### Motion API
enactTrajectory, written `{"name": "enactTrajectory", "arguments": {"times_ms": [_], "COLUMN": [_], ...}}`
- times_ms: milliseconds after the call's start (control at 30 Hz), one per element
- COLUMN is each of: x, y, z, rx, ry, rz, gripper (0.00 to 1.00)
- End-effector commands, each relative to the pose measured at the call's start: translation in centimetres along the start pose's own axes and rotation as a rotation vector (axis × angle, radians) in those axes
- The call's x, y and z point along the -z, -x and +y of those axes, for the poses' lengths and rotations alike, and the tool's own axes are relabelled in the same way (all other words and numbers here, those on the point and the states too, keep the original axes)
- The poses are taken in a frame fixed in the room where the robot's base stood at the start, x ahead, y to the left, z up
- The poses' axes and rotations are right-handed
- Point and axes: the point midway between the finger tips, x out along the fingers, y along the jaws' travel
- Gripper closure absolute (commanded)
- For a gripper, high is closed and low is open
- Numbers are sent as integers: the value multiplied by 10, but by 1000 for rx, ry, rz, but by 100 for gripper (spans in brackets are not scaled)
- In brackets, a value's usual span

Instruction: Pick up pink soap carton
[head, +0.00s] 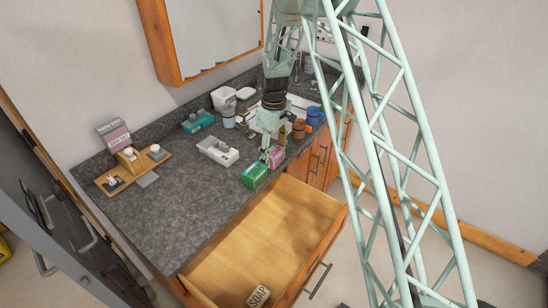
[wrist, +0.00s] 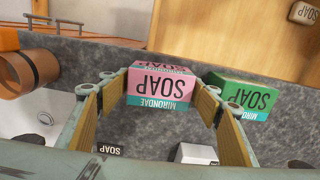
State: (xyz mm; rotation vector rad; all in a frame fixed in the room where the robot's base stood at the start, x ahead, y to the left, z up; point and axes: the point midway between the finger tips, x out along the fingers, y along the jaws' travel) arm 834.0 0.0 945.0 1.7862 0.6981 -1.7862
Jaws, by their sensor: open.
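The pink soap carton (wrist: 158,86) lies on the grey countertop near the drawer edge, labelled SOAP in the wrist view. In the head view the pink carton (head: 276,156) shows partly behind my gripper. My gripper (wrist: 158,90) is open, with its fingers on either side of the pink carton; I cannot tell whether they touch it. In the head view my gripper (head: 270,155) points down at the counter's front edge. A green soap carton (head: 255,175) stands just beside the pink one, to its right in the wrist view (wrist: 242,95).
A grey-white tray (head: 218,151), a teal tissue box (head: 197,122) and a wooden tray (head: 107,187) stand on the counter. Brown and blue cups are close by my gripper. The counter's front left is clear.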

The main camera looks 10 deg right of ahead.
Motion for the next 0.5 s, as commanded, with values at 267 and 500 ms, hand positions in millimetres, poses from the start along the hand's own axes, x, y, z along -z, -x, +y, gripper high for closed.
{"name": "enactTrajectory", "arguments": {"times_ms": [267,500], "x": [0,0], "y": [0,0], "z": [0,0], "rx": [0,0], "ry": [0,0], "rz": [0,0], "gripper": [50,61]}}
